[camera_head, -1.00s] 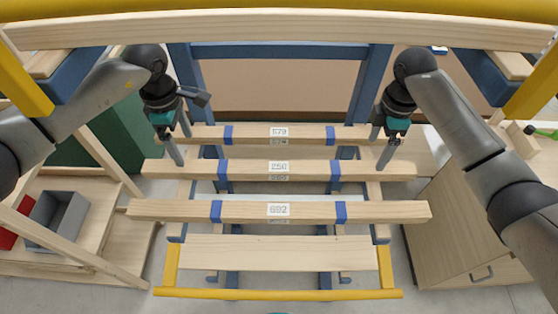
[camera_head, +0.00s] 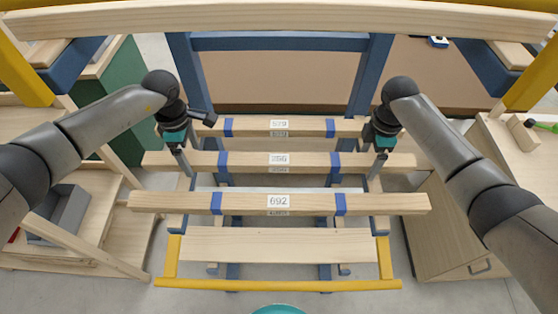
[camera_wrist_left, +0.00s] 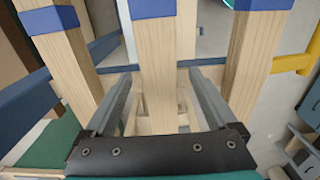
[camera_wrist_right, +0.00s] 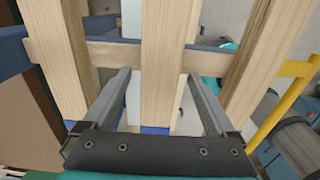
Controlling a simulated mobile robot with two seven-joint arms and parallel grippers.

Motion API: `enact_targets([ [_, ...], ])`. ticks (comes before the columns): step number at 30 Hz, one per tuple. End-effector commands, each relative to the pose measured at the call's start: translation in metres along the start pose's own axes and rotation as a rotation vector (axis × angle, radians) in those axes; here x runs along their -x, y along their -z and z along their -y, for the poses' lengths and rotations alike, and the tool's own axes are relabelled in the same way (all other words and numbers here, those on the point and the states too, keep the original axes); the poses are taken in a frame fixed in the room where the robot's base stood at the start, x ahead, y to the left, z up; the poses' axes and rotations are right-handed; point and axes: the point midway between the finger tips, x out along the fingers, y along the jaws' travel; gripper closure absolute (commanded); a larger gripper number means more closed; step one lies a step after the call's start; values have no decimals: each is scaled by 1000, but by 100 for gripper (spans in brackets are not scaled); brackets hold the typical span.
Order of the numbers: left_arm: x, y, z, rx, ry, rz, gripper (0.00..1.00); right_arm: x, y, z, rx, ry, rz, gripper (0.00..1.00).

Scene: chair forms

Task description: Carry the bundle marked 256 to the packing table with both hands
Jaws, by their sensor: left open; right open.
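The bundle marked 256 (camera_head: 305,160) is the middle of several pale wood bundles lying across the blue rack. It has a white label and two blue bands. My left gripper (camera_head: 186,160) is open at its left end, and my right gripper (camera_head: 378,163) is open at its right end. In the left wrist view a bundle (camera_wrist_left: 155,75) shows between the open fingers with gaps beside it. The right wrist view likewise shows a bundle (camera_wrist_right: 162,85) between the open fingers. Neither gripper visibly touches it. I cannot tell which surface is the packing table.
The bundle marked 692 (camera_head: 245,203) lies nearer, and another labelled bundle (camera_head: 300,128) lies behind. A yellow bar (camera_head: 278,285) crosses the rack's front. A wood-topped surface (camera_head: 508,148) stands at right, and a grey bin (camera_head: 68,212) at left.

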Motion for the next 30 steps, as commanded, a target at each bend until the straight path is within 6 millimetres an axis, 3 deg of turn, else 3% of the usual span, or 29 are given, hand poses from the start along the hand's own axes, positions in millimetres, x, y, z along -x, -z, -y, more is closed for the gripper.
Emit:
enact_targets([
  [5,0,0,0,0,0,0,9,0,0,0,0,0,0,9],
  [30,0,0,0,0,0,0,100,1,0,0,-1,0,1,100],
])
